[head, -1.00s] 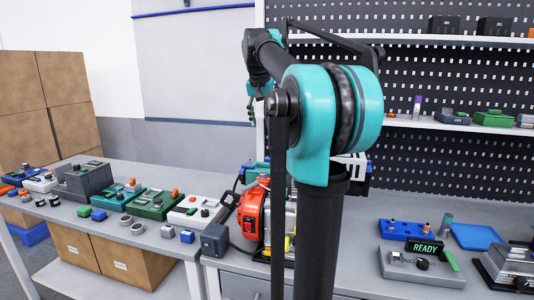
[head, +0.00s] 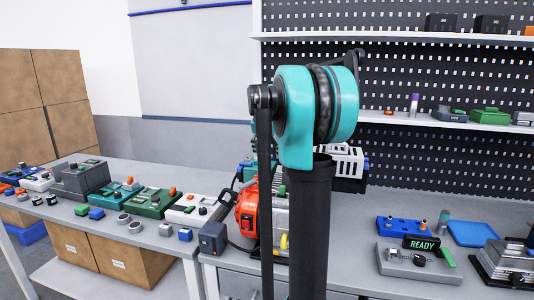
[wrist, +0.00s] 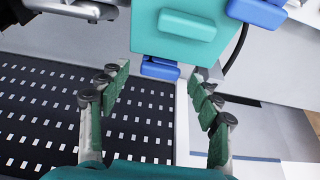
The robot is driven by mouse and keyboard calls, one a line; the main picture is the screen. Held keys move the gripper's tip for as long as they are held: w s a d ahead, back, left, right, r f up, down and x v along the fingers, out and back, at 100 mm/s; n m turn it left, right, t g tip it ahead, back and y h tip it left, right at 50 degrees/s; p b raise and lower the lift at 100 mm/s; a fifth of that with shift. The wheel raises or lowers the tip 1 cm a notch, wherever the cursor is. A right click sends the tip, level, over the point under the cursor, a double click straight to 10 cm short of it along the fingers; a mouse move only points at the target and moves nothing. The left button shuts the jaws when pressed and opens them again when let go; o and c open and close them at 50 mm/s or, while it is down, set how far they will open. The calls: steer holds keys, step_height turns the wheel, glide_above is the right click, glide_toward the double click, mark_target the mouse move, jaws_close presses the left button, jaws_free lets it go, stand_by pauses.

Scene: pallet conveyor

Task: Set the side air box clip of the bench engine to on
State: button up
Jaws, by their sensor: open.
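The bench engine (head: 281,222) stands on the bench in the head view, partly hidden by my arm, with an orange-red part (head: 247,212) at its left side. In the wrist view, a teal box (wrist: 180,38), seemingly the air box, fills the top middle. A blue clip (wrist: 160,68) sits at its near edge, and another blue piece (wrist: 258,12) shows at its upper right. My gripper (wrist: 161,82) is open and empty, its fingers on either side of the near blue clip in the picture. I cannot tell whether they touch it.
A grey fixture with a READY display (head: 422,243), a blue tray (head: 473,233) and a blue block (head: 403,227) lie on the bench to the right. The left table (head: 112,224) holds several coloured boxes. A perforated panel (head: 440,165) stands behind.

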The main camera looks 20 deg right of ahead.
steer(key=shift+f, duration=0.15)
steer(key=c, duration=1.2)
steer(key=shift+o, duration=0.2)
